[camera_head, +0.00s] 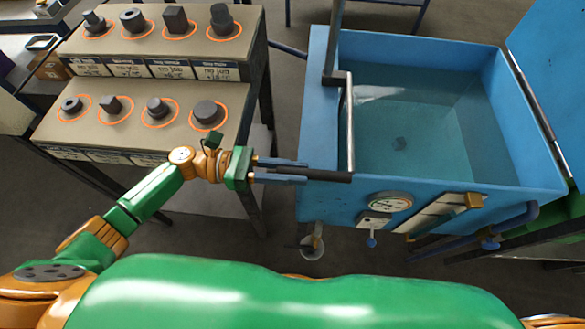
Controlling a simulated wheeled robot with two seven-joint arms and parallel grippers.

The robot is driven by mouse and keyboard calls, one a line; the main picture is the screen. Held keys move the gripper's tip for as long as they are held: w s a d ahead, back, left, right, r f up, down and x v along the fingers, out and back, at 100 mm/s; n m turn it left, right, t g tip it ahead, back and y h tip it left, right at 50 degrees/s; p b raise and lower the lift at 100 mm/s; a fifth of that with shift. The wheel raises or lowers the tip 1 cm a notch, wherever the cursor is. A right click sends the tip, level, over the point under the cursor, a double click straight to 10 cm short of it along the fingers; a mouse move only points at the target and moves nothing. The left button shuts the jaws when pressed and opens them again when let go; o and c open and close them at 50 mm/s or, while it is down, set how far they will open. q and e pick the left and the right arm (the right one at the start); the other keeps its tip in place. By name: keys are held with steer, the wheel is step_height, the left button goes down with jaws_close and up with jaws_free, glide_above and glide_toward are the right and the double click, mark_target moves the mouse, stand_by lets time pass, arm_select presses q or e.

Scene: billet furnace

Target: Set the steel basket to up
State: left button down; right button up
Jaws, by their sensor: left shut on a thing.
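My left gripper (304,171) reaches in from the left at the near left corner of the blue water tank (312,120). Its two fingers are shut on the dark grip of a lever (335,176). The lever's bright steel rod (350,125) runs back from the grip along the tank's left wall to a dark upright post (333,45). I cannot make out a steel basket clearly in the water. My right gripper is not in view.
On the left, a two-level stepped stand (140,92) holds several dark metal parts inside orange rings. A round gauge (389,202) and small valves sit on the tank's front. A blue panel (555,75) rises at the right. Grey floor shows between stand and tank.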

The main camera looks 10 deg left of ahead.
arm_select(q)
steer(key=shift+r, duration=0.1)
stand_by(0.7)
steer(key=shift+r, duration=0.3)
step_height(320, 180, up, 23)
steer(key=p, duration=1.2)
steer(key=shift+w, duration=0.1)
steer(key=c, duration=0.9)
jaws_free()
steer(key=shift+o, duration=1.1)
steer(key=a+b, duration=0.4)
steer(key=a, duration=0.3)
